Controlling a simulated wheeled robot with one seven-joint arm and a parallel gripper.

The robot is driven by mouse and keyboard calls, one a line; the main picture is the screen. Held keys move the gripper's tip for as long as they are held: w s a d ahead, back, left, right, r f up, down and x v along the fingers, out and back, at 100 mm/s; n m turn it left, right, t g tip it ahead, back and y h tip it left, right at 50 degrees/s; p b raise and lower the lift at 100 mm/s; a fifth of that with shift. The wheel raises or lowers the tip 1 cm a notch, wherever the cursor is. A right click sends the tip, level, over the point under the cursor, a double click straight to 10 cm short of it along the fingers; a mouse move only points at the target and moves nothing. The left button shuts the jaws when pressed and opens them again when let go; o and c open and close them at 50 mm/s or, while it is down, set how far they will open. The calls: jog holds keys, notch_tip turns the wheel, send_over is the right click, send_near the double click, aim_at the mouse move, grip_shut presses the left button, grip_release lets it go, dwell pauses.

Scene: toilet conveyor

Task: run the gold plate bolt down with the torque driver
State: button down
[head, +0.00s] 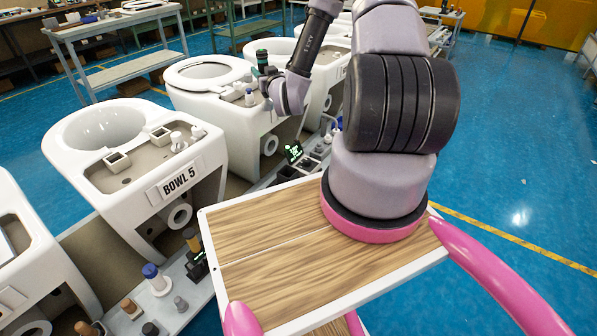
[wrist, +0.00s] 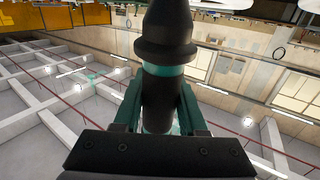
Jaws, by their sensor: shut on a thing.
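My gripper (wrist: 160,115) is shut on the torque driver (wrist: 165,40), a dark tool with a black tapered end and a teal band, which fills the middle of the wrist view. In the head view my gripper (head: 268,78) is small, past my arm, beside the rear deck of the toilet behind Bowl 5 (head: 205,75). The upright dark and teal driver (head: 262,58) shows there at the gripper. I cannot make out the gold plate bolt; what lies under the driver is too small or hidden.
The Bowl 5 toilet (head: 178,184) stands nearer on the conveyor, with more toilets in line. A side ledge (head: 165,312) carries several small parts. A lit green display (head: 294,152) stands by the line. A grey bench (head: 115,30) is at back left; blue floor lies open at right.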

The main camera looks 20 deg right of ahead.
jog(key=shift+r, duration=1.45)
jog(key=shift+s, duration=0.1)
